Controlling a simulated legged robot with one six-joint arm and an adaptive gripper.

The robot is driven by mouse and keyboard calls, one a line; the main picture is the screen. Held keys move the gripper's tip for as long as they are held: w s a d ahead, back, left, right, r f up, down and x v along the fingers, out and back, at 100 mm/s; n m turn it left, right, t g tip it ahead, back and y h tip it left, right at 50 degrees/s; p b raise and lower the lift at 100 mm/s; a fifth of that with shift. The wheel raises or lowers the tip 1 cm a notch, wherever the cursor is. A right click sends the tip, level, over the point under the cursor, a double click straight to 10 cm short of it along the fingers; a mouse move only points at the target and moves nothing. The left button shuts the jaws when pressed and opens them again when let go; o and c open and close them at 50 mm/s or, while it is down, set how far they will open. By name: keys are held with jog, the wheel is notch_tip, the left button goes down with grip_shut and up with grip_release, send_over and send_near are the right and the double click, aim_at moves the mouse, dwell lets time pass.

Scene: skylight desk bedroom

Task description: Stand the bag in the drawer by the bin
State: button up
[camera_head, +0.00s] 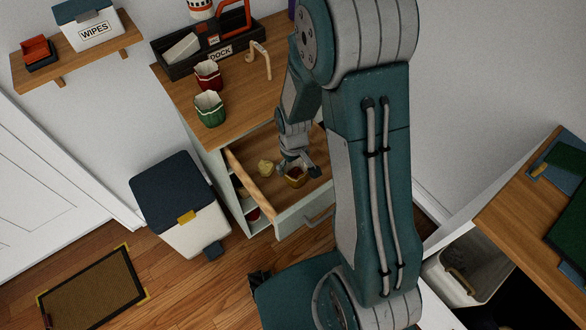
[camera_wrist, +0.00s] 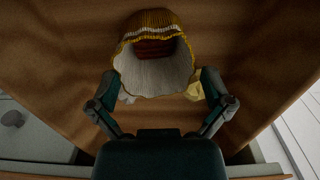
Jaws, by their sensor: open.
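The bag (camera_head: 296,181), yellow-brown, is inside the open drawer (camera_head: 262,195). In the wrist view the bag (camera_wrist: 152,68) shows a ribbed yellow outside, a pale pleated lining and a mouth turned towards the camera; it looks tipped over. My gripper (camera_head: 298,168) is down in the drawer at the bag. In the wrist view its open fingers (camera_wrist: 158,80) stand on either side of the bag; I cannot tell whether they touch it. The bin (camera_head: 190,222), white with a dark lid and a yellow tab, stands on the floor left of the drawer.
A crumpled yellow thing (camera_head: 266,168) lies in the drawer beside the bag. Red (camera_head: 208,75) and green (camera_head: 210,109) pleated containers and a dark tool tray (camera_head: 190,57) stand on the cabinet top. A doormat (camera_head: 92,290) lies on the floor. A desk (camera_head: 520,205) is at right.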

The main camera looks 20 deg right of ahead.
jog(key=s+r+m+t, duration=0.1)
jog(key=s+r, duration=0.2)
jog(key=r, duration=0.8)
jog(key=s+r+m+t, duration=0.1)
jog(key=s+r+t, duration=0.1)
jog(key=r, duration=0.9)
jog(key=s+r+m+t, duration=0.1)
jog(key=s+r+t, duration=0.1)
jog(key=s+r, duration=0.6)
jog(key=shift+s+d+m+t, duration=0.3)
jog(key=shift+s+d, duration=0.05)
jog(key=shift+s, duration=0.6)
